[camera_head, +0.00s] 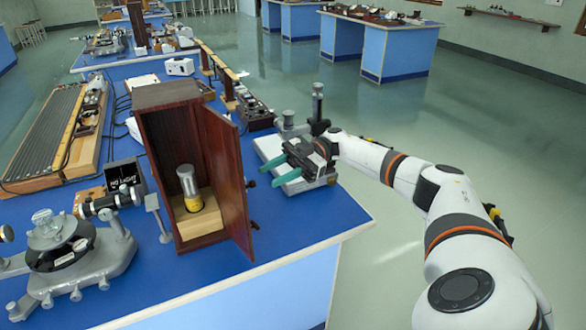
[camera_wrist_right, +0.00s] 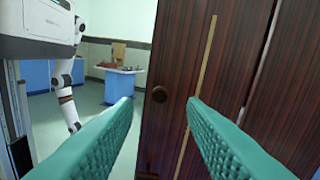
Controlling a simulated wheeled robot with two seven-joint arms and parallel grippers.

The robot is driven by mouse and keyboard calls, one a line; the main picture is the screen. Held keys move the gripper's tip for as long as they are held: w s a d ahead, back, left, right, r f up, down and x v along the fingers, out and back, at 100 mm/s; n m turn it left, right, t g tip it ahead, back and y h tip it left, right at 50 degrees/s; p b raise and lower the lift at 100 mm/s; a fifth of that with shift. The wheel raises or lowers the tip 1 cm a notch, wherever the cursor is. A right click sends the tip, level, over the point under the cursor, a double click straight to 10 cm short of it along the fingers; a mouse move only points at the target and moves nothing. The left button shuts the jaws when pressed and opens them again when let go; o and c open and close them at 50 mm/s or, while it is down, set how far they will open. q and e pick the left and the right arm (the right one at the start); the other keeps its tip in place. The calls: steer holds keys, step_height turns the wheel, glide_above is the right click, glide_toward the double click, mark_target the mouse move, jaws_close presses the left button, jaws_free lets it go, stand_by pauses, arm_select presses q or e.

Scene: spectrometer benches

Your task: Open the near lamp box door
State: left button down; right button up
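The near lamp box (camera_head: 170,95) is a tall dark-wood box on the blue bench, with a lamp (camera_head: 188,186) with a yellow base visible inside. Its door (camera_head: 225,170) stands partly open, swung out toward the front right. A dark round knob (camera_wrist_right: 158,94) is on the door's outer face; it also shows in the head view (camera_head: 251,183). My right gripper (camera_head: 275,172) is open and empty, to the right of the door, its green fingers pointing at it. In the wrist view the knob shows beyond the gap between the fingers, apart from both. My left gripper is not in view.
A spectrometer (camera_head: 75,245) stands at the front left of the bench. A grey instrument (camera_head: 300,178) lies beneath my right gripper. A long slotted rail (camera_head: 45,135) and a small black box (camera_head: 124,175) lie left of the box. The floor to the right is clear.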

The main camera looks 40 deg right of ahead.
steer(key=d+b, duration=0.2)
steer(key=d, duration=0.5)
steer(key=shift+s, duration=0.3)
steer(key=shift+d+f, duration=0.1)
